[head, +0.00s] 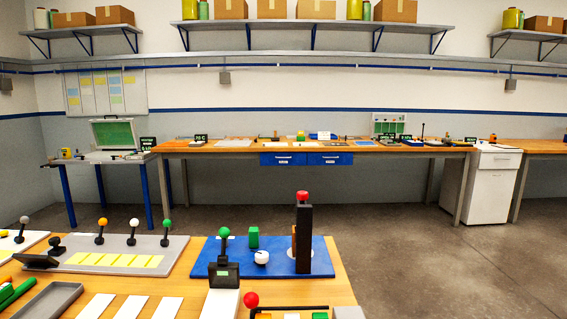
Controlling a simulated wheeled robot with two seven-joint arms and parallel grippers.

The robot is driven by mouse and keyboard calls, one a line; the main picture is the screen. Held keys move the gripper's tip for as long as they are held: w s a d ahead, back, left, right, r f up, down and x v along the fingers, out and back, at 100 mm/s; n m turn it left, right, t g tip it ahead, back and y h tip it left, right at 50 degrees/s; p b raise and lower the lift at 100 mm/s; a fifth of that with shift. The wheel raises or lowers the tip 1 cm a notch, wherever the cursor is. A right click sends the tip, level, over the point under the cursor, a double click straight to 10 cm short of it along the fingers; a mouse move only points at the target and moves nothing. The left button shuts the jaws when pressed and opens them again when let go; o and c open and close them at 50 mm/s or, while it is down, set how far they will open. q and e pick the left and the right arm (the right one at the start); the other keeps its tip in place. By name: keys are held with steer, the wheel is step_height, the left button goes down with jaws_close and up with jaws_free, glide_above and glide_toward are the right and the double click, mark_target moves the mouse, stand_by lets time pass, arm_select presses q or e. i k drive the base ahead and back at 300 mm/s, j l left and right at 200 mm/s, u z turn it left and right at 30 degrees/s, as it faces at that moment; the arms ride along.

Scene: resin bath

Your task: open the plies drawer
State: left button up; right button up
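Two blue drawers hang side by side under the long wooden bench at the back: a left one (283,159) and a right one (330,159). Both look shut, with their fronts flush. Each has a handle and a small pale label, but the labels are too small to read, so I cannot tell which is the plies drawer. Neither of my grippers can be made out in the head view.
A near table (340,285) fills the lower left, with a grey lever panel (75,257) and a blue board (215,262) carrying a black post (304,240). A white cabinet (490,190) stands at the right. Grey floor (420,260) lies open at the right.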

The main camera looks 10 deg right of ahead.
mark_target(267, 158)
steer(key=l+z, duration=0.7)
steer(key=i+l+z, duration=0.4)
steer(key=i+l, duration=0.85)
steer(key=i+u, duration=0.35)
steer(key=i, duration=0.5)
steer(key=i+l+u, duration=0.1)
steer(key=i+u, duration=0.25)
steer(key=i, duration=0.45)
steer(key=i+j+u, duration=0.15)
steer(key=i+u, duration=0.15)
steer(key=i, duration=0.25)
steer(key=i+u, duration=0.35)
steer(key=i, duration=0.25)
steer(key=i+u, duration=0.3)
steer(key=i, duration=0.25)
steer(key=i+l+u, duration=0.3)
steer(key=i, duration=0.25)
